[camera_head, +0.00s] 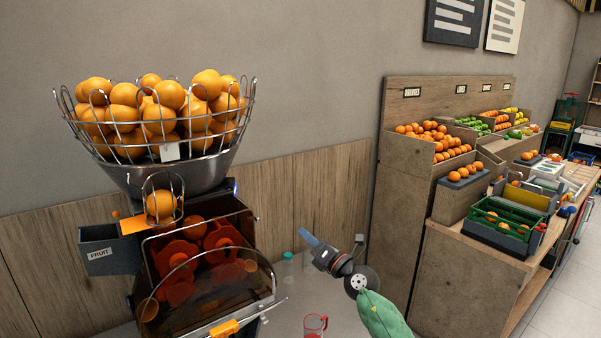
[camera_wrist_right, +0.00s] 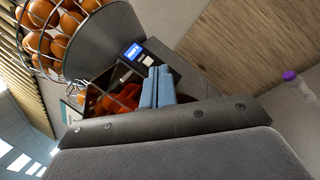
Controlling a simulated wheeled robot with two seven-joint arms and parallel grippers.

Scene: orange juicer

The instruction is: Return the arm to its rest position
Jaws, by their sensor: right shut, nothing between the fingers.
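My right gripper (camera_head: 308,238) is raised above the counter, to the right of the orange juicer (camera_head: 190,262). Its blue fingers point up and left toward the machine and touch nothing. In the right wrist view the blue fingers (camera_wrist_right: 157,87) are together with nothing between them, and the juicer's small lit screen (camera_wrist_right: 133,52) shows behind them. My right arm (camera_head: 382,315) comes in from the bottom, with a green sleeve. My left gripper does not show in either view.
A wire basket full of oranges (camera_head: 160,115) tops the juicer. A red-tinted cup (camera_head: 315,325) stands on the counter (camera_head: 290,308) below my right gripper. A small bottle (camera_head: 288,264) stands behind it. Wooden fruit shelves (camera_head: 450,240) stand at the right.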

